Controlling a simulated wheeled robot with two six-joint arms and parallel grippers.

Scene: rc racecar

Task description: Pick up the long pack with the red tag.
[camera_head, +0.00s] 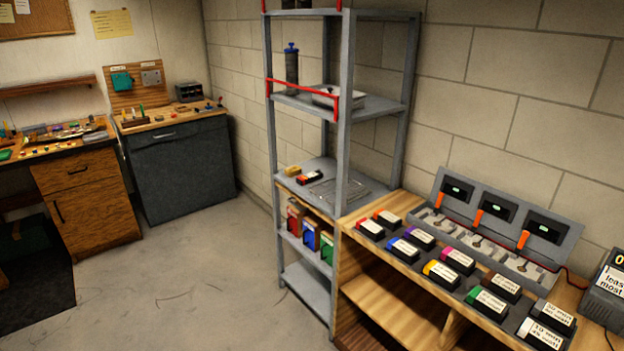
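At this size I cannot tell which is longer. Beside them, in two rows toward the right, are packs with other tags: blue (403,251), purple (419,238), yellow (440,274), magenta (459,261) and green (487,303). Neither of my grippers is in view.
A grey shelf rack (345,130) stands left of the bench (400,312), with small blocks (309,178) on one shelf. A grey charger-like unit (500,225) stands behind the packs. A display device (606,295) is at the right. The floor (190,285) at left is open.

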